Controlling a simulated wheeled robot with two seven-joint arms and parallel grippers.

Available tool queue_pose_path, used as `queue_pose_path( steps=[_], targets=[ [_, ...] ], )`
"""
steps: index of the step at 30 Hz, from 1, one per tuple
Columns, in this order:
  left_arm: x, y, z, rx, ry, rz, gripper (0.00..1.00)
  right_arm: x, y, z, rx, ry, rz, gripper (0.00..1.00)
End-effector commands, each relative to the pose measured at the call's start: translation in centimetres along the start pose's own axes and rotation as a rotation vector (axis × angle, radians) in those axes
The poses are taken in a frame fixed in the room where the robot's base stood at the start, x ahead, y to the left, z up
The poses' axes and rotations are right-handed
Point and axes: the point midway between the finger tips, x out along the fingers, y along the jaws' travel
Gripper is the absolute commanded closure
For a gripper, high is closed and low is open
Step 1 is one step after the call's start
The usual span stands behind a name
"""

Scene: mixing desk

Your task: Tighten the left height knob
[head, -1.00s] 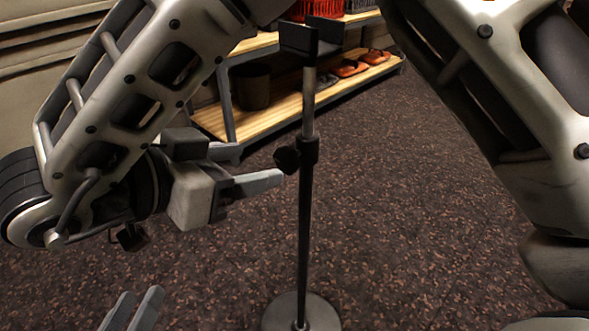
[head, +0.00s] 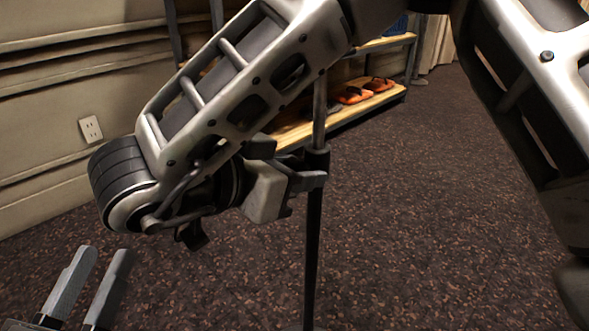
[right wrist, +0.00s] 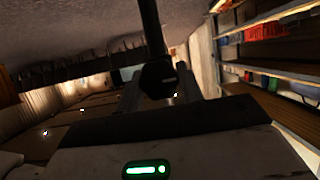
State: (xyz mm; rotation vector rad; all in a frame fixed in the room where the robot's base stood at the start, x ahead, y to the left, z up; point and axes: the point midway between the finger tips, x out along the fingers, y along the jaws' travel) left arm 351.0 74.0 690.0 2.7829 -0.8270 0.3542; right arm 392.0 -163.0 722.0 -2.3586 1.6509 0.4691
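The black height knob (right wrist: 158,78) shows in the right wrist view, on the dark pole of the stand (right wrist: 152,28). My right gripper (head: 313,172) is at the stand's collar in the head view, its fingers at the knob's height. In the right wrist view its fingers lie on either side of the knob; whether they press on it I cannot tell. In the head view the knob is hidden by the gripper. The upright stand pole (head: 314,240) runs down out of view; my arm covers its top. My left gripper (head: 88,288) is open and empty at the lower left.
A wooden shelf (head: 345,118) with orange shoes (head: 354,95) stands behind the pole. A beige wall (head: 45,150) with a socket (head: 90,129) is at the left. The speckled floor (head: 430,230) right of the pole is clear.

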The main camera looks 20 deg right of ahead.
Motion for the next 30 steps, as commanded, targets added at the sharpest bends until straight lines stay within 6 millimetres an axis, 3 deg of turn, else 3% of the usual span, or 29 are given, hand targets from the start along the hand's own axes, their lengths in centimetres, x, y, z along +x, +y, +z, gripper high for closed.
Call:
queue_pose_path(
  steps=[1, 2, 7, 15, 24, 25, 26, 27, 30],
  targets=[
    [-0.01, 0.0, 0.01, -0.001, -0.001, 0.0, 0.64, -0.01, 0.03, 0.01, -0.001, 0.0, 0.001, 0.8],
    [-0.01, 0.0, 0.02, -0.001, -0.001, 0.0, 0.64, -0.01, 0.03, 0.01, -0.001, 0.0, 0.001, 0.86],
    [-0.01, 0.0, 0.0, -0.001, -0.001, 0.0, 0.64, -0.01, 0.08, 0.04, 0.021, 0.0, -0.008, 0.86],
    [-0.08, -0.06, 0.05, 0.016, 0.012, -0.001, 0.64, 0.04, 0.15, 0.1, 0.215, 0.001, -0.088, 0.86],
    [0.22, 0.01, -0.56, 0.03, 0.032, 0.008, 0.64, 0.01, 0.14, 0.06, 0.228, 0.001, -0.093, 0.86],
    [0.22, 0.02, -0.55, 0.031, 0.031, 0.008, 0.64, 0.01, 0.14, 0.06, 0.228, 0.001, -0.093, 0.55],
    [0.21, 0.02, -0.54, 0.031, 0.031, 0.009, 0.64, 0.01, 0.13, 0.06, 0.228, 0.001, -0.093, 0.46],
    [0.21, 0.03, -0.53, 0.031, 0.03, 0.009, 0.64, 0.01, 0.13, 0.06, 0.228, 0.001, -0.093, 0.41],
    [0.2, 0.04, -0.52, 0.031, 0.03, 0.01, 0.64, 0.01, 0.12, 0.06, 0.228, 0.001, -0.093, 0.41]
  ],
)
